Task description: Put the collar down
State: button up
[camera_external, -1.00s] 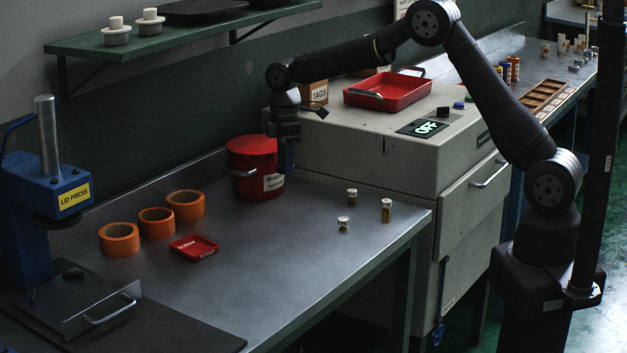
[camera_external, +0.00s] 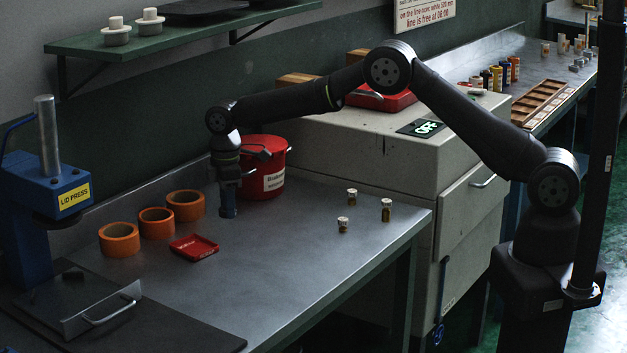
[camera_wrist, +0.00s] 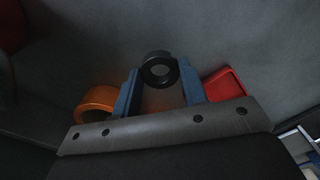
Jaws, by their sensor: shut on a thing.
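A dark ring-shaped collar (camera_wrist: 147,74) sits between the two blue fingertips in the wrist view. My gripper (camera_wrist: 160,74) is shut on it. In the external view my gripper (camera_external: 228,211) points down, low over the bench just left of the red pot. The collar cannot be made out there, and I cannot tell whether it touches the bench (camera_external: 290,240).
Three orange rings (camera_external: 186,206) stand left of my gripper; one shows in the wrist view (camera_wrist: 97,99). A small red scrap tray (camera_external: 194,248) lies in front. The red pot (camera_external: 264,185) is close on the right. Three small vials (camera_external: 386,210) stand further right.

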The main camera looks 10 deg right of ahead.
aim_at(229, 231)
jog(key=shift+f, duration=1.9)
jog(key=shift+f, duration=0.2)
jog(key=o, duration=1)
jog(key=shift+o, duration=0.2)
jog(key=shift+r, duration=0.1)
notch_tip(229, 231, up, 12)
